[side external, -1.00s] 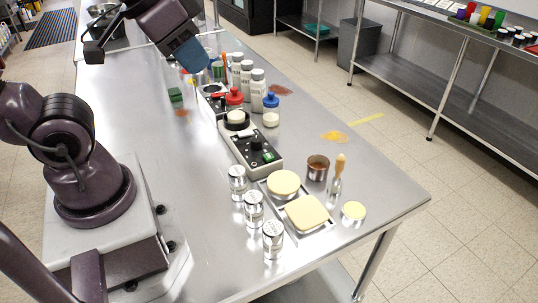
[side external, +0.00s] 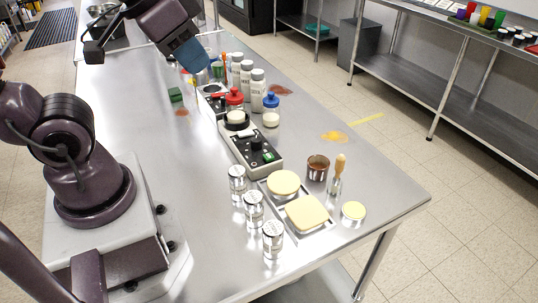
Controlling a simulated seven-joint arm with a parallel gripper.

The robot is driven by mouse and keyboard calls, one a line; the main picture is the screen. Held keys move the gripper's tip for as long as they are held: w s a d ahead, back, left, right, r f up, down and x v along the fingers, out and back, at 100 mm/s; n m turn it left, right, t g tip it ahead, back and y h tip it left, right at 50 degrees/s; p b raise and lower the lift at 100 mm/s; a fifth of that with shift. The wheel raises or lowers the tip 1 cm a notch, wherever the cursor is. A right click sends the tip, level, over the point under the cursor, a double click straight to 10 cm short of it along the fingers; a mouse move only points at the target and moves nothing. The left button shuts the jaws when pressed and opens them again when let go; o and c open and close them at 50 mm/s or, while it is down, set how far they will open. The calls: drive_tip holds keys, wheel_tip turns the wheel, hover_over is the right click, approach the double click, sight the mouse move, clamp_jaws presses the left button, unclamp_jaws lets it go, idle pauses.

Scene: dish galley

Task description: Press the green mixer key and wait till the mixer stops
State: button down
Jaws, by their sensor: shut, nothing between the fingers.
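The mixer (side external: 243,142) is a long pale unit with a black control panel on the steel table. A small green key (side external: 268,156) shows on the near end of its panel, beside a dark knob. At its far end a dark round head (side external: 236,125) carries a pale round piece. My gripper (side external: 192,74) is at the far end of the table, beyond the mixer and well apart from the green key. Its blue end points down toward the table and its fingers are small in view. It is shut and empty.
Several white bottles (side external: 258,85), a red-capped bottle (side external: 234,97) and a blue-capped one (side external: 271,110) stand beside the mixer. Several jars (side external: 237,178) and a tray (side external: 316,235) with sponges lie nearer. A green block (side external: 175,95) is left. The table's left-middle is clear.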

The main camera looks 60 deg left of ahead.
drive_tip(key=w+a+f+n+g+y, duration=0.2)
drive_tip(key=w+a+f, duration=0.2)
drive_tip(key=a+f, duration=0.35)
drive_tip(key=w+a+f+n+g+y, duration=0.1)
drive_tip(key=w+a+f, duration=0.3)
drive_tip(key=a+f, duration=0.35)
drive_tip(key=n+t+h, duration=0.2)
drive_tip(key=t+h, duration=0.4)
hover_over(267, 154)
wheel_tip(267, 154, down, 4)
drive_tip(key=shift+f, duration=0.1)
drive_tip(key=shift+f, duration=0.1)
drive_tip(key=shift+f, duration=4.35)
